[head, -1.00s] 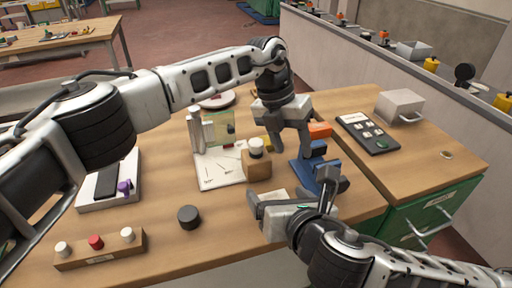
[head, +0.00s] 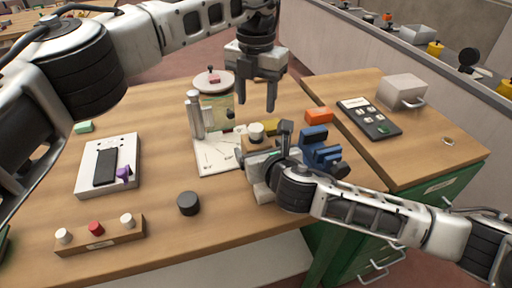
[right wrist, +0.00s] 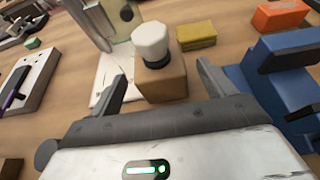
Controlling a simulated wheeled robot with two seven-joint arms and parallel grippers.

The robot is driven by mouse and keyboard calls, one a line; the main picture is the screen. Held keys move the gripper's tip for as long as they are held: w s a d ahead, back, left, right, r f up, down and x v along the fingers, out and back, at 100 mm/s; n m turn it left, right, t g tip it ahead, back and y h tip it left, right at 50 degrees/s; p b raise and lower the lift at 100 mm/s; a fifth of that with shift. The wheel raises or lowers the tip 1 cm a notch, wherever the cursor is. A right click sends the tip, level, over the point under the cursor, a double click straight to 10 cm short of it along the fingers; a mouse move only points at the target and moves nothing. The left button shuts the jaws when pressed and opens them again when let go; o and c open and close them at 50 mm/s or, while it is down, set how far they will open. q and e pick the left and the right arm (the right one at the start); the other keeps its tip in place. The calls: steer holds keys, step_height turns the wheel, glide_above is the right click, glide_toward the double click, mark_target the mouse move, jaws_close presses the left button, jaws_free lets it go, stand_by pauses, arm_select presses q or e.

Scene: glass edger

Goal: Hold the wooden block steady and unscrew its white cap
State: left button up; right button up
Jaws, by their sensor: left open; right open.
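The wooden block (head: 260,142) stands upright on the table, partly hidden by my right gripper in the head view. Its white cap (head: 256,131) sits on top, above a dark collar seen in the right wrist view (right wrist: 150,42). My right gripper (head: 264,146) is open, low at the block's near side. In the right wrist view its fingers are to either side of the block (right wrist: 162,84), with gaps visible. My left gripper (head: 257,107) is open and empty, fingers pointing down, above and apart from the cap.
A blue vise-like fixture (head: 320,150) and an orange block (head: 319,115) are to the right. A yellow block (right wrist: 196,36) lies just behind the wooden block. A white sheet (head: 212,155) and metal cylinders (head: 194,115) are to the left. A black knob (head: 188,203) stands nearer.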

mark_target(256, 127)
steer(key=shift+x, duration=1.9)
jaws_close()
arm_select(q)
steer(key=m, duration=0.6)
steer(key=shift+m, duration=0.3)
steer(key=m, duration=0.5)
steer(key=shift+f+m, duration=0.1)
steer(key=shift+m, duration=0.8)
steer(key=shift+f, duration=3.9)
